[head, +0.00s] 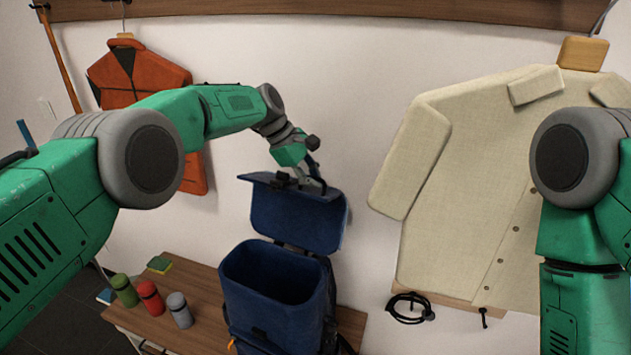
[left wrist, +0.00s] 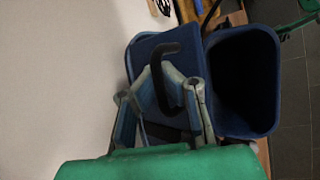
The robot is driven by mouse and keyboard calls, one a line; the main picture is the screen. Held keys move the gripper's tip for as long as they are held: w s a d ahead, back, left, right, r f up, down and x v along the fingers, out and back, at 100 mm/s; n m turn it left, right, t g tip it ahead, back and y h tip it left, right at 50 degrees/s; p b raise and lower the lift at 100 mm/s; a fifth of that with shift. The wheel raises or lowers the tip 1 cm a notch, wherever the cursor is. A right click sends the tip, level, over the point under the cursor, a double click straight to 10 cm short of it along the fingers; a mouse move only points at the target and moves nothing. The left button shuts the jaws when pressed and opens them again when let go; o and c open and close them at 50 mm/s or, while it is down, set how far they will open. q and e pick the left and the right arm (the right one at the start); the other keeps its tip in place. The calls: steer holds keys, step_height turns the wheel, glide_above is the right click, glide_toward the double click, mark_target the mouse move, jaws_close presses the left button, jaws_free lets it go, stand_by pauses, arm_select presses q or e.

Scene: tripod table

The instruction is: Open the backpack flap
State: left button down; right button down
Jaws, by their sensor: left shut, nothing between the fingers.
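The blue backpack (head: 273,310) stands on the wooden bench with its top open and its dark inside showing. Its flap (head: 296,219) is raised upright behind the opening. My left gripper (head: 314,184) is at the top edge of the flap, shut with nothing between its fingers. In the left wrist view the gripper (left wrist: 170,85) is in front of the flap (left wrist: 150,50), and the open backpack (left wrist: 245,80) is to the right. I cannot tell whether the fingers touch the flap. My right arm shows at the right edge of the head view, but its gripper is out of view.
The bench (head: 205,283) holds a green bottle (head: 123,290), a red bottle (head: 150,298) and a grey bottle (head: 179,310) left of the backpack. An orange jacket (head: 145,80) and a cream coat (head: 465,190) hang on the wall. A black cable (head: 408,308) hangs below the coat.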

arm_select(q)
steer(key=c, duration=1.6)
jaws_free()
steer(key=shift+r, duration=0.25)
steer(key=shift+c, duration=0.2)
steer(key=shift+s, duration=0.1)
arm_select(e)
steer(key=shift+s, duration=0.15)
arm_select(q)
steer(key=shift+f, duration=0.15)
steer(key=shift+a+r, duration=0.1)
steer(key=shift+r, duration=0.1)
steer(key=v, duration=1.1)
steer(key=shift+r, duration=0.3)
arm_select(e)
steer(key=shift+s, duration=0.1)
arm_select(q)
steer(key=shift+a, duration=0.1)
arm_select(e)
steer(key=shift+w, duration=0.2)
